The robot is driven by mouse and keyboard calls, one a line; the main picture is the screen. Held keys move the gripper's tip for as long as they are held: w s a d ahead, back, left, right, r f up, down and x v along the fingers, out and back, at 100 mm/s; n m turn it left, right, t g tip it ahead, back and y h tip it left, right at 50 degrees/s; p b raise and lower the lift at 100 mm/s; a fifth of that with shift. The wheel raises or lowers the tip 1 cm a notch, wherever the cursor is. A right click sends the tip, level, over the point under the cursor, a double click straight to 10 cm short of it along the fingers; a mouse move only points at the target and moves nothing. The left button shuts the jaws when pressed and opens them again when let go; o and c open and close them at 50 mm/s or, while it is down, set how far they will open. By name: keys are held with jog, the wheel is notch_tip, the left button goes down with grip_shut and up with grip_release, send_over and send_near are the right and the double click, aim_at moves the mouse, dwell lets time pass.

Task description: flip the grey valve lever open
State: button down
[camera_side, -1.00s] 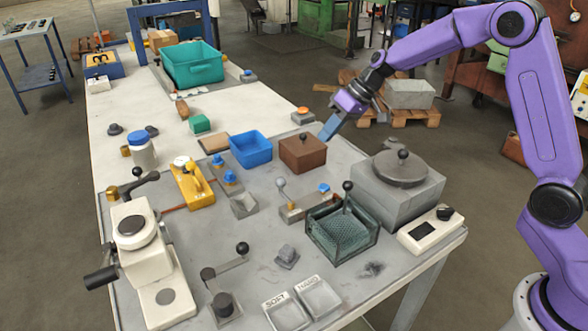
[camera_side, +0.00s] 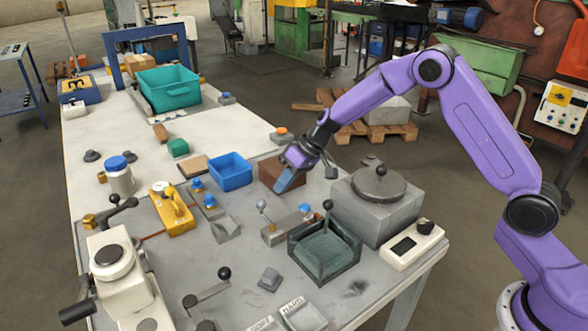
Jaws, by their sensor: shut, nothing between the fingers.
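A lever with a light grey ball knob (camera_side: 262,206) stands up from the left end of a low grey block (camera_side: 273,236), which looks like the grey valve. A blue button (camera_side: 305,208) sits at the block's other end. My gripper (camera_side: 284,186) is shut and empty, its blue fingers pointing down and left. It is above and a little right of the grey knob in the picture, apart from it. It covers part of a brown lidded box (camera_side: 268,171).
A green mesh-lined tray (camera_side: 325,258) with a black-knobbed lever stands close on the right. Behind it is a grey block furnace with a round lid (camera_side: 379,184). A blue bin (camera_side: 231,172) and a yellow valve (camera_side: 172,212) stand to the left.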

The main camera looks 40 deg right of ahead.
jog(key=shift+s+a+f, duration=0.1)
jog(key=shift+s+a, duration=0.1)
jog(key=shift+a, duration=0.7)
jog(key=shift+s+a+f, duration=0.1)
jog(key=shift+s+a, duration=0.1)
jog(key=shift+a, duration=0.65)
jog(key=shift+w+a+n+g, duration=0.2)
jog(key=shift+a+n+g, duration=0.1)
jog(key=shift+n, duration=0.4)
jog(key=s+a+n+g+h, duration=0.1)
jog(key=a+n+g, duration=0.6)
jog(key=n, duration=0.5)
jog(key=shift+s+a+n, duration=0.25)
jog(key=shift+a+n, duration=0.05)
jog(key=shift+a, duration=0.25)
jog(key=shift+s+a, duration=0.1)
jog(key=v, duration=0.7)
jog(key=shift+d+r, duration=0.2)
